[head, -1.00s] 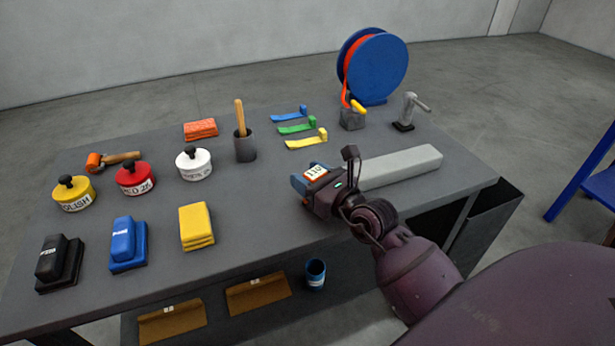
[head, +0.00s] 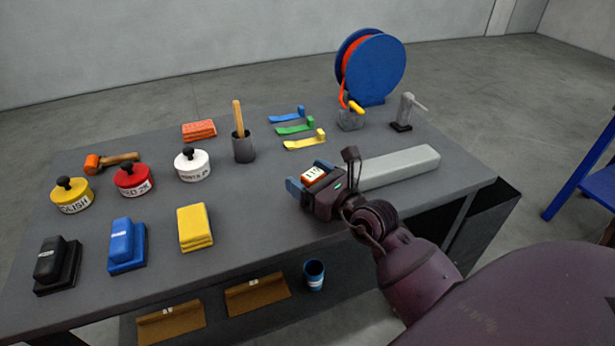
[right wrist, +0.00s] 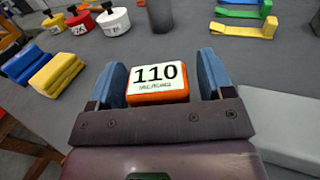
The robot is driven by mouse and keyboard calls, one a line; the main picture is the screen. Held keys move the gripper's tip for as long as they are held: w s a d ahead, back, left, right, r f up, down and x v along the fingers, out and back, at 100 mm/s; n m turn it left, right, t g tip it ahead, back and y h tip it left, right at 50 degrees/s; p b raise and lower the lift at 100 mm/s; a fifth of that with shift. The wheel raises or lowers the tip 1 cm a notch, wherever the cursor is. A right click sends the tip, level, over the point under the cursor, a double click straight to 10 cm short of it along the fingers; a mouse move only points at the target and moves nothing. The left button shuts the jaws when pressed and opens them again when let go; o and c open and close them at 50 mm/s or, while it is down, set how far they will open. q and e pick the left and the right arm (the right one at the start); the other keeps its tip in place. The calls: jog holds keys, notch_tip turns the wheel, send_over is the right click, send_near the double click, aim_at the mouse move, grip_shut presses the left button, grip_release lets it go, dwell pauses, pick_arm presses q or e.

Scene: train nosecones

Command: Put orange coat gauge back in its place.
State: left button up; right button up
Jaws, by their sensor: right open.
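The orange coat gauge (head: 314,176) is a small orange block with a white face reading 110. It is at the right front of the grey table, left of the long grey block. In the right wrist view the gauge (right wrist: 158,84) lies between the two blue fingers of my right gripper (right wrist: 168,78). The fingers are open, with a visible gap on each side of the gauge. My right gripper also shows in the head view (head: 311,175). The gauge's underside is hidden. My left gripper is not in view.
The long grey block (head: 400,166) lies right of my gripper. Yellow (head: 305,140), green (head: 295,126) and blue (head: 287,114) strips lie behind it. A blue reel (head: 378,68) stands at the back. A yellow stack (head: 195,227) sits left, with clear tabletop between.

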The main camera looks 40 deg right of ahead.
jog(key=s, duration=0.3)
jog(key=s+d, duration=0.1)
jog(key=s, duration=0.6)
jog(key=shift+s+d+f, duration=0.1)
jog(key=shift+s+d, duration=0.25)
jog(key=shift+s, duration=0.35)
